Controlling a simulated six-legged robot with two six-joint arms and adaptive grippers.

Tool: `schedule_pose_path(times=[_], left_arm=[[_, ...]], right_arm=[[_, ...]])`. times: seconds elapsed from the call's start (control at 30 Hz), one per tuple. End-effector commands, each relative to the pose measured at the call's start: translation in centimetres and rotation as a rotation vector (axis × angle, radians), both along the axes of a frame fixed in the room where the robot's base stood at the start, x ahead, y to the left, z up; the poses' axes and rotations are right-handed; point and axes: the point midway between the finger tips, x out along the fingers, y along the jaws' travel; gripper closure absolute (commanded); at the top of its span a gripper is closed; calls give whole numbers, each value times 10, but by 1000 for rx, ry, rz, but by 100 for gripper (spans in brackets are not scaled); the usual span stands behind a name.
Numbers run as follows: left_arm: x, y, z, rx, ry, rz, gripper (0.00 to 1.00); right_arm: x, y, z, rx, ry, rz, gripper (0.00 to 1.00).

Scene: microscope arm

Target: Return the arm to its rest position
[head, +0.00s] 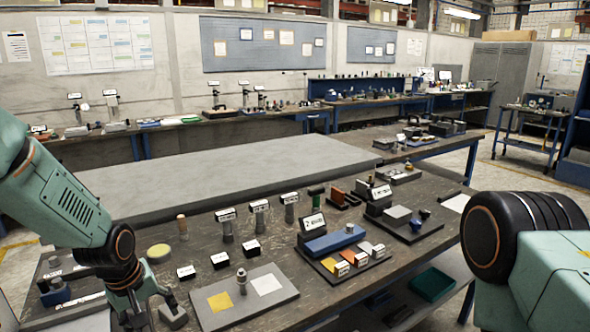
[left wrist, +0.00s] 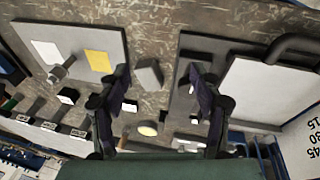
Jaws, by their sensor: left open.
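My left arm comes in from the left in the head view, with its gripper (head: 153,308) pointing down over the near left part of the workbench (head: 205,258). In the left wrist view the two dark fingers (left wrist: 158,76) are spread apart with nothing held between them. A small grey block (left wrist: 149,73) shows between the fingertips in that view. In the head view the grey block (head: 173,317) sits just right of the gripper. Only part of my right arm shows, at the right edge of the head view; its gripper is out of view.
A grey board (head: 275,309) with a yellow square, a white square and a small post lies right of the gripper. Several small labelled stands, a yellow disc (head: 159,252) and a blue block (head: 335,240) are on the bench. A large grey slab (head: 230,175) lies behind.

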Motion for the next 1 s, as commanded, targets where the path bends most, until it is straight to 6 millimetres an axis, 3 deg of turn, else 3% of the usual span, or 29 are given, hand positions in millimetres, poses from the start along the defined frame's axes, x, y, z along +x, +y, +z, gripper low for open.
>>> schedule_pose_path(times=[0.17, 0.27, 0.47, 0.6, 0.8, 0.9, 1.0], left_arm=[[-22, -21, -41, 21, -85, -155, 36], [-50, -34, -76, 44, -116, -251, 36], [-135, -51, -148, 115, -108, -426, 36], [-209, -56, -190, 152, -43, -518, 36], [-308, -59, -229, 141, 123, -574, 36], [-339, -60, -241, 126, 190, -594, 36], [-347, -60, -247, 121, 209, -599, 36]], right_arm=[[0, 0, -8, 0, 0, 0, 60], [0, 0, -16, 0, 0, 0, 60], [0, 0, -37, 0, 0, 0, 60], [0, 0, -53, 0, 0, 0, 60], [0, 0, -72, 0, 0, 0, 60], [0, 0, -78, 0, 0, 0, 60], [0, 0, -81, 0, 0, 0, 60]])
